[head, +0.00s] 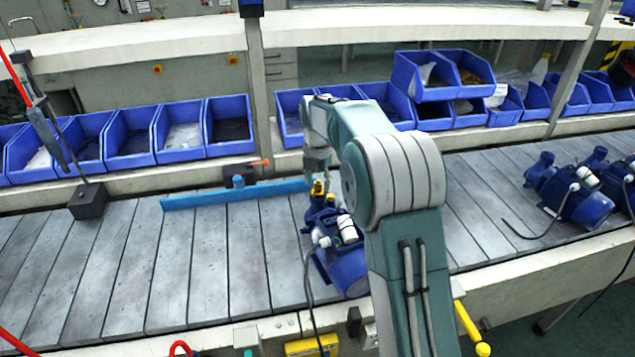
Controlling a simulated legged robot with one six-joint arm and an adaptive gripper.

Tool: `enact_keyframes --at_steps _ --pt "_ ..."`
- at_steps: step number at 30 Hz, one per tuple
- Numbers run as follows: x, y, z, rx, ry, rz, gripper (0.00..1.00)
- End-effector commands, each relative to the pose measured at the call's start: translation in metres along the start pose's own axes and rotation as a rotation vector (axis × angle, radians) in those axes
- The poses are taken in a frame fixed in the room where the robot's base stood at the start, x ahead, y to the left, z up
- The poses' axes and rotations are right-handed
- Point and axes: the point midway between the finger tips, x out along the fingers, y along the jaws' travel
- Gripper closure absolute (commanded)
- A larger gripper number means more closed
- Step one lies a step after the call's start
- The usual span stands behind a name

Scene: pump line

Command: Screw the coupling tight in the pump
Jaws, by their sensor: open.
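A blue pump (343,262) stands on the slatted conveyor, partly hidden behind my arm. A yellow coupling (318,188) sits upright at the top of the pump's port. How deep it sits in the port is too small to tell. My gripper (317,172) points down just above the coupling, open. Whether its fingers touch the coupling cannot be told at this size.
A long blue bar (235,193) lies across the conveyor (180,260) left of the pump. More blue pumps (575,195) stand at the right. Blue bins (130,135) line the back. A hanging tool (55,135) is at the left. The left conveyor is clear.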

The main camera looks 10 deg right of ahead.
Motion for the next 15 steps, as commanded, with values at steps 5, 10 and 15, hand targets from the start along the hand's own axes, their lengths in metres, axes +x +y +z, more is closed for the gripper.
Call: enact_keyframes --at_steps 5,10,15 --pt "0.0 -0.0001 0.0 0.001 0.0 0.0 0.52" --pt "0.0001 0.0 0.0 0.002 0.0 0.0 1.0" --pt "0.0004 0.0 0.0 0.026 0.0 0.0 1.0"
